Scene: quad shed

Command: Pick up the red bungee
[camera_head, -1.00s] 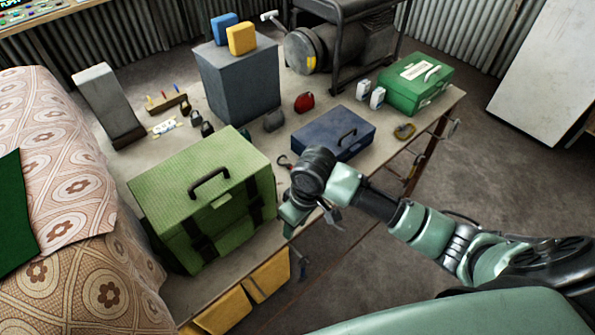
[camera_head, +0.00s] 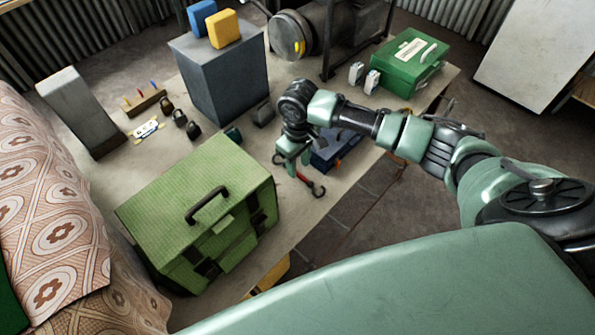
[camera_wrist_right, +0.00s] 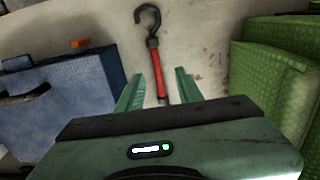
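The red bungee (camera_head: 302,177) lies on the workbench between the green case and the blue toolbox, its dark hook showing past my right gripper (camera_head: 292,163). In the right wrist view, the bungee (camera_wrist_right: 155,72) runs away from me to a black hook at the top. There my right gripper (camera_wrist_right: 158,88) is open, one finger on each side of the bungee's near end. The fingers are not closed on it; the exact height above the bench is hard to tell. The bungee's near end is hidden behind the gripper body. My left gripper is not in view.
The green case (camera_head: 196,205) stands close to the left of the gripper. The blue toolbox (camera_head: 325,158) is close on the right, partly hidden by my arm. A grey box (camera_head: 222,80) and green metal box (camera_head: 408,62) stand farther back on the bench.

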